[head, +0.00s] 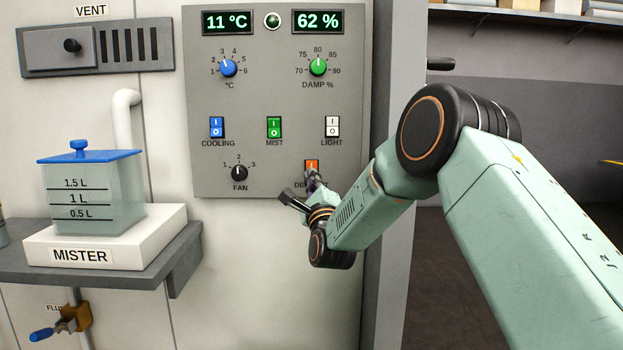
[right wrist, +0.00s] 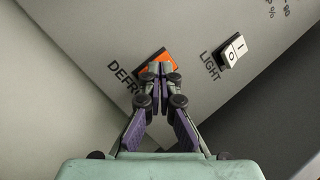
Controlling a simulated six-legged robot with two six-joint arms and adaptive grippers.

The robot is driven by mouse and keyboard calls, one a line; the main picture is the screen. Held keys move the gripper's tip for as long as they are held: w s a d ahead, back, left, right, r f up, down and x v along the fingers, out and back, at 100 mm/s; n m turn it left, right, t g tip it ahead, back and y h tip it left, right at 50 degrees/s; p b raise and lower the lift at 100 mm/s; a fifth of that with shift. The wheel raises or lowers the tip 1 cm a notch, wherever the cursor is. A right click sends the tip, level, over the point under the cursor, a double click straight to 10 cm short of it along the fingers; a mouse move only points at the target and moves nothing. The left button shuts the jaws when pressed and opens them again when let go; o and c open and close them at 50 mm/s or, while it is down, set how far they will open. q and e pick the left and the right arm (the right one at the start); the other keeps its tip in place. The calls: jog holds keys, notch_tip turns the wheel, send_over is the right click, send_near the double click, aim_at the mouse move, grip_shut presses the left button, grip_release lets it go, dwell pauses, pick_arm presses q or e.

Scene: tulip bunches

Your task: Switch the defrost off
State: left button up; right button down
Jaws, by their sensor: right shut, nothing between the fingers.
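The orange defrost switch (head: 312,165) is at the lower right of the grey control panel (head: 274,100). Its lower half and part of its label are hidden behind my right gripper (head: 312,180). In the right wrist view the orange switch (right wrist: 166,60) shows just beyond the fingertips of my right gripper (right wrist: 157,68). The fingers are shut with nothing between them, and their tips overlap the switch; I cannot tell whether they touch it. Which way the switch is tipped is hidden. My left gripper is not in view.
The white light switch (head: 332,127) is just above right, the green mist switch (head: 274,127) above left, and the fan knob (head: 239,172) to the left. A mister tank (head: 95,195) stands on a shelf (head: 185,250) at the left. The wall below the panel is clear.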

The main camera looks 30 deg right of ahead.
jog(key=shift+w+d+f, duration=0.15)
jog(key=shift+w+d, duration=0.05)
jog(key=shift+w, duration=0.1)
dwell(0.6)
jog(key=shift+s+a, duration=0.1)
jog(key=shift+s+a+r, duration=0.3)
jog(key=shift+s, duration=0.25)
jog(key=shift+s+a+r+p, duration=0.2)
jog(key=shift+s+a+r, duration=0.15)
jog(key=shift+s, duration=0.3)
jog(key=shift+s+a+r+p, duration=0.3)
jog(key=shift+s+a, duration=0.2)
jog(key=shift+s, duration=0.2)
jog(key=shift+s+a+r+p, duration=0.15)
jog(key=shift+s+a+r, duration=0.2)
jog(key=shift+s, duration=0.3)
